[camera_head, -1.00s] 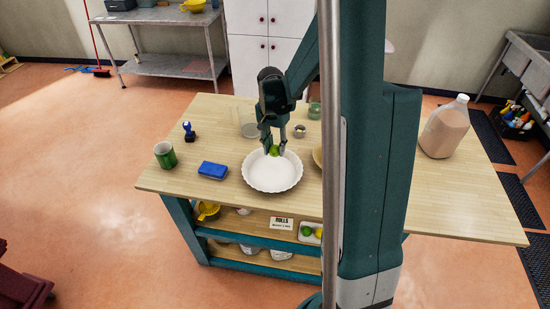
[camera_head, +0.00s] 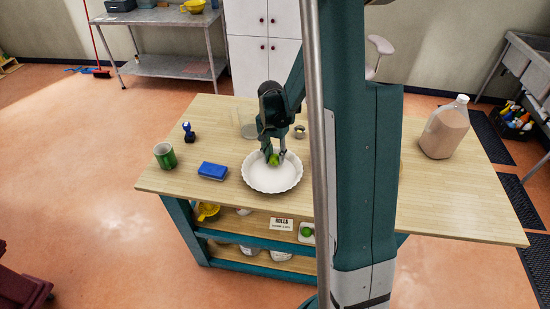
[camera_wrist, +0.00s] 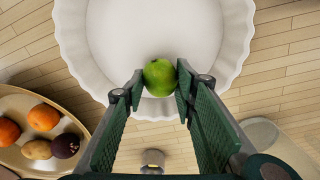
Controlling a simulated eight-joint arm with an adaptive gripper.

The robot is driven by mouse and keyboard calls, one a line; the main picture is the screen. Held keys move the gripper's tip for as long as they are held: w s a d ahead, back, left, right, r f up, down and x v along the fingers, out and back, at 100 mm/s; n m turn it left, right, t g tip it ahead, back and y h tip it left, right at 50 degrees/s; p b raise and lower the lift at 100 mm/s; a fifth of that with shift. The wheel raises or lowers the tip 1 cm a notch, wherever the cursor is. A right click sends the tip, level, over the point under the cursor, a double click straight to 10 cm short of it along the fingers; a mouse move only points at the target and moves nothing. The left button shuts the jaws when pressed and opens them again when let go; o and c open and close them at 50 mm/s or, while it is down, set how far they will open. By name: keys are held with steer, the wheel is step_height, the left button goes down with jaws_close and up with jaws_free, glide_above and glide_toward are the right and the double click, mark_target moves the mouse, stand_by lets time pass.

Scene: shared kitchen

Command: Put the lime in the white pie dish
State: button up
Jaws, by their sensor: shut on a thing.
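The lime (camera_wrist: 159,77) is a small green fruit between my fingertips in the wrist view. It also shows in the head view (camera_head: 274,160). My gripper (camera_head: 273,157) is shut on it, and my two green fingers show in the wrist view (camera_wrist: 158,88). The white pie dish (camera_head: 272,187) is round with a fluted rim and stands on the wooden table. In the wrist view the lime shows over the near rim and inner edge of the dish (camera_wrist: 110,50). The dish's inside looks empty. I cannot tell the lime's exact height above it.
A tan bowl (camera_wrist: 85,130) with several fruits stands beside the dish. A large jug (camera_head: 444,130) stands right. The table's front left is clear.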

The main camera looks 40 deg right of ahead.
mark_target(274, 155)
steer(key=shift+f, duration=0.25)
steer(key=shift+f, duration=0.15)
steer(key=o, duration=0.9)
step_height(274, 155, up, 12)
steer(key=shift+w+a, duration=0.15)
steer(key=shift+w, duration=0.15)
stand_by(0.4)
stand_by(0.3)
steer(key=shift+r, duration=0.2)
